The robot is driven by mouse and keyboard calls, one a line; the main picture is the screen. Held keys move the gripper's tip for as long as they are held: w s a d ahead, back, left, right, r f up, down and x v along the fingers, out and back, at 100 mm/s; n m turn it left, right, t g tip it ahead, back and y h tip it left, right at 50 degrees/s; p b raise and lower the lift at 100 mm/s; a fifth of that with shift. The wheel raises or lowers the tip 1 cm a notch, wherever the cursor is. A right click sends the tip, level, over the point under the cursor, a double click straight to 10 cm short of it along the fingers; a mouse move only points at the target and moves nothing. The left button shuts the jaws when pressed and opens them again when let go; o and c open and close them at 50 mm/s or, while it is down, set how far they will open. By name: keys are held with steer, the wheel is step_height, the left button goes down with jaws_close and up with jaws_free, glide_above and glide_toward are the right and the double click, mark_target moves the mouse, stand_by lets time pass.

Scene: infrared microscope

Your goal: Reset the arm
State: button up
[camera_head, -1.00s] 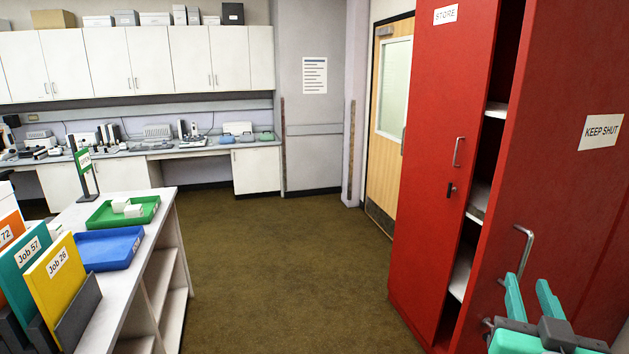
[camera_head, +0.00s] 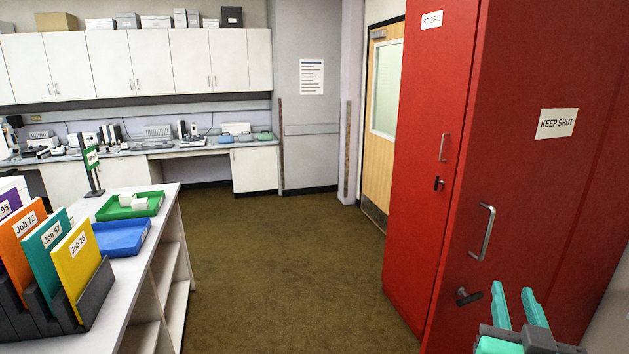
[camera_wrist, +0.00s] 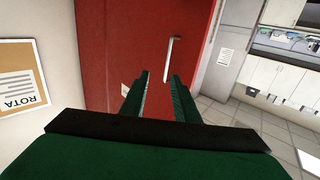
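My gripper (camera_head: 521,306) is at the lower right of the head view, in front of the red cabinet (camera_head: 415,180). Its two teal fingers are apart with nothing between them. In the wrist view my open gripper (camera_wrist: 160,85) points toward the red cabinet front, and a silver handle (camera_wrist: 172,60) shows beyond the fingertips.
A white shelf unit (camera_head: 165,262) at left carries a green tray (camera_head: 108,211), a blue tray (camera_head: 118,240) and several job folders (camera_head: 75,268). A notice board (camera_wrist: 22,80) shows at left in the wrist view. The brown floor (camera_head: 265,270) between is clear.

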steer(key=w+a+f+n+y, duration=0.1)
steer(key=a+f, duration=0.3)
steer(key=f, duration=0.5)
steer(key=w+a+f, duration=0.1)
steer(key=a+f, duration=0.3)
steer(key=f, duration=0.5)
steer(key=s+a+f+n+y, duration=0.25)
steer(key=s+a+f, duration=0.25)
steer(key=a+f, duration=0.7)
steer(key=s+a+f+y, duration=0.1)
steer(key=s+a+f, duration=0.2)
steer(key=s+a, duration=0.2)
steer(key=s+a+f+n+y, duration=0.1)
steer(key=s+a, duration=0.4)
steer(key=s, duration=0.6)
steer(key=s+a+f+n+y, duration=0.1)
steer(key=s+a+f+y, duration=0.2)
steer(key=s, duration=0.6)
steer(key=a+f, duration=0.2)
steer(key=a, duration=0.1)
steer(key=shift+d, duration=0.1)
